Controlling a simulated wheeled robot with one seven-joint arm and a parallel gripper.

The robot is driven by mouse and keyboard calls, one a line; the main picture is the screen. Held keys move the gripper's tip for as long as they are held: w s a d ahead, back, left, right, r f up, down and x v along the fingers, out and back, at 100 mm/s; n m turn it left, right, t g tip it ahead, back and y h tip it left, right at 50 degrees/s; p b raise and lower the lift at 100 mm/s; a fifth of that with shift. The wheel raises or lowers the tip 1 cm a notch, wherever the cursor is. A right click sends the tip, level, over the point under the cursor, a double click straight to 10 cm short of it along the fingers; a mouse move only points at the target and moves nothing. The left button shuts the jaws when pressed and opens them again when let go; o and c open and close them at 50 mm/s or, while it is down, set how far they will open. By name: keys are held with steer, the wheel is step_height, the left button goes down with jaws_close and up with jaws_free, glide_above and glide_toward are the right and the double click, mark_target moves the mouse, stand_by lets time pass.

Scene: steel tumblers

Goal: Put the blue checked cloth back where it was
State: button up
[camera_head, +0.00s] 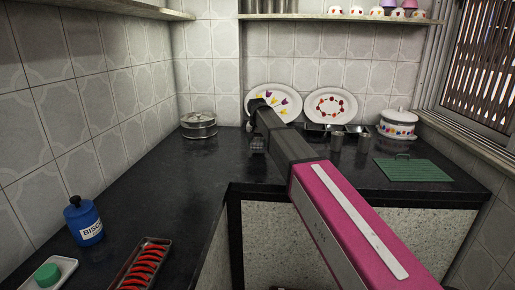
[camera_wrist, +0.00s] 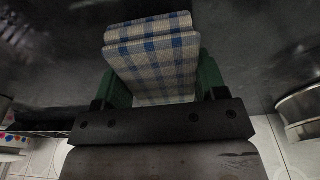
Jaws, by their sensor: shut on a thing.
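The blue checked cloth (camera_wrist: 155,65) is folded into a thick pad with blue and whitish checks. It sits between the green fingers of my gripper (camera_wrist: 163,85) in the wrist view, and the gripper is shut on it. In the head view my gripper (camera_head: 258,143) is over the back part of the dark counter, right of the steel pot and in front of the plates. The cloth is too small and dark to make out there. I cannot tell whether the cloth touches the counter.
A lidded steel pot (camera_head: 198,124) stands left of my gripper. Two decorated plates (camera_head: 272,104) (camera_head: 330,105) lean on the back wall. Steel tumblers (camera_head: 336,140), a white pot (camera_head: 397,124) and a green mat (camera_head: 412,170) are right. A blue jar (camera_head: 83,220) stands front left; the left counter's middle is clear.

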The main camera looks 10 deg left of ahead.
mark_target(257, 141)
steer(key=shift+f, duration=1.25)
steer(key=o, duration=0.9)
steer(key=shift+f, duration=0.1)
steer(key=r, duration=0.4)
steer(key=s+r, duration=0.1)
steer(key=r, duration=0.7)
steer(key=shift+s+r, duration=0.1)
steer(key=shift+s, duration=0.15)
